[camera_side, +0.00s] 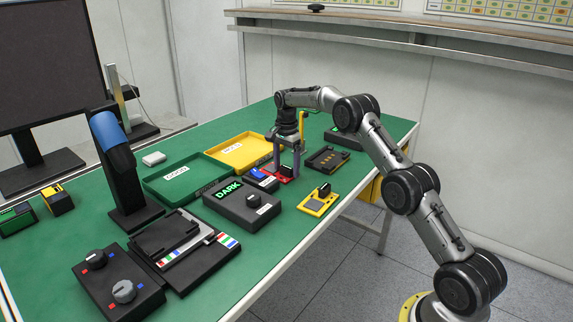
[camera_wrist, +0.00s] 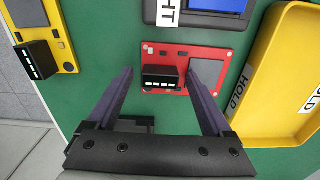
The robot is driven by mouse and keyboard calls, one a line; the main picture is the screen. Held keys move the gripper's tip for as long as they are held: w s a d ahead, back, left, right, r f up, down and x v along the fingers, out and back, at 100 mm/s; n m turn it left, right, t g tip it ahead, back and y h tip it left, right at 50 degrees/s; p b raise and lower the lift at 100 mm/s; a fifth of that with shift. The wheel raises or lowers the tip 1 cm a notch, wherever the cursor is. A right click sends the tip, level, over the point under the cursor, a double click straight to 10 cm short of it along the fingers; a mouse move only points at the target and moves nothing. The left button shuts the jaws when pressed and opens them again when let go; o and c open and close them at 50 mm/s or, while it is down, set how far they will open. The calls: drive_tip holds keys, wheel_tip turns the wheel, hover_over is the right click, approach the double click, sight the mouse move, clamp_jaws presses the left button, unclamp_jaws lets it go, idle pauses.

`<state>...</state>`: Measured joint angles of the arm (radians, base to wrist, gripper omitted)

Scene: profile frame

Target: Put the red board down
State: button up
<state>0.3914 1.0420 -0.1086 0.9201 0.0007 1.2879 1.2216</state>
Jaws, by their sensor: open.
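The red board (camera_wrist: 176,57) lies on the green work surface in the wrist view, with a black block with pale marks (camera_wrist: 160,78) standing on it. My gripper (camera_wrist: 159,73) is open, its two fingers spread on either side of that block, with a gap on both sides. The right finger covers part of the board. In the side view the red board (camera_side: 282,174) sits under my gripper (camera_side: 287,174), partly hidden by the fingers. I cannot tell from there how close the fingertips are to the board.
A blue-topped dark unit (camera_side: 262,178) is close beside the board. A yellow tray (camera_wrist: 309,124) stands to its right in the wrist view. A yellow board (camera_side: 312,205), a black board (camera_side: 328,158), a "DARK" box (camera_side: 236,208) and a green tray (camera_side: 157,191) are nearby.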

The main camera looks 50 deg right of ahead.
sight(286, 167)
wheel_tip(286, 167, up, 11)
drive_tip(key=s+a+r+n+t, duration=0.1)
drive_tip(key=s+a+r+n, duration=0.35)
drive_tip(key=a+r, duration=0.55)
drive_tip(key=s+a+r+n+t, duration=0.1)
drive_tip(key=s+a+n, duration=0.3)
drive_tip(key=s, duration=0.8)
drive_tip(key=s+a+r+n+t, duration=0.2)
drive_tip(key=s+a+n, duration=0.3)
drive_tip(key=s, duration=0.7)
drive_tip(key=shift+s+a+r, duration=0.15)
drive_tip(key=shift+a+r, duration=0.4)
drive_tip(key=shift+a, duration=0.35)
drive_tip(key=shift+o, duration=0.2)
drive_tip(key=s+a+f+n+t, duration=0.1)
drive_tip(key=s+f+n, duration=0.3)
drive_tip(key=s+f, duration=0.4)
drive_tip(key=s+a, duration=0.1)
drive_tip(key=s, duration=0.1)
drive_tip(key=shift+s+a+n+t, duration=0.2)
drive_tip(key=shift+s+n+t, duration=0.1)
drive_tip(key=shift+s+n, duration=0.1)
drive_tip(key=shift+o, duration=0.2)
drive_tip(key=shift+s+f, duration=0.3)
